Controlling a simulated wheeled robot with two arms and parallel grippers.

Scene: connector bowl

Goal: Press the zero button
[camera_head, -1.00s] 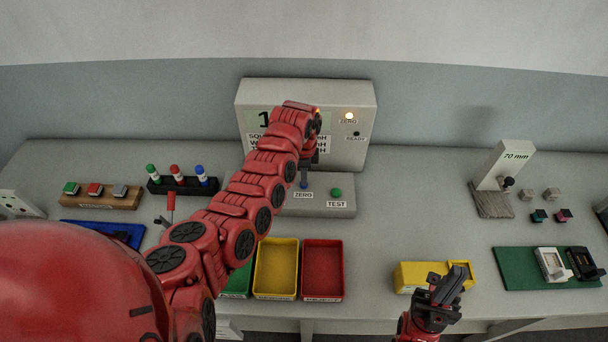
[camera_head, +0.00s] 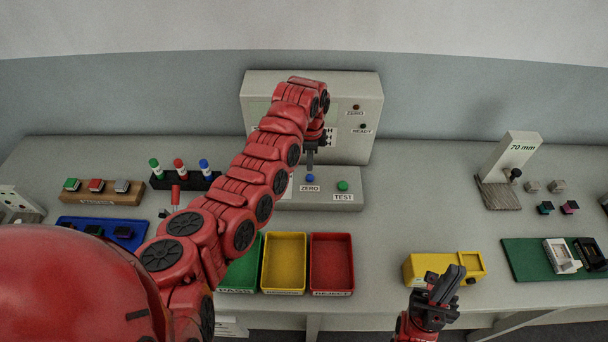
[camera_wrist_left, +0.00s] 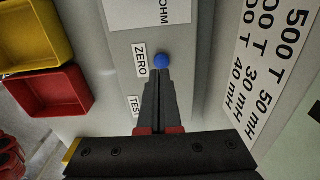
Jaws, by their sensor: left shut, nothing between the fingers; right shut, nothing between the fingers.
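The blue zero button (camera_head: 310,178) sits on the grey console ledge (camera_head: 270,200), above the ZERO label (camera_head: 310,189). It also shows in the left wrist view (camera_wrist_left: 162,61), just beyond my fingertips. My left gripper (camera_head: 310,160) is shut and empty, pointing down above the button. The button shows clear of the fingertips in the head view. The green test button (camera_head: 342,186) is to its right. The ZERO lamp (camera_head: 356,107) on the upright panel is dark. My right gripper (camera_head: 443,287) is shut and empty near the table's front edge.
Yellow (camera_head: 284,235) and red (camera_head: 331,234) bins stand in front of the console, with a green bin (camera_head: 243,250) partly behind my left arm. The 70 mm gauge (camera_head: 513,155) stands at right.

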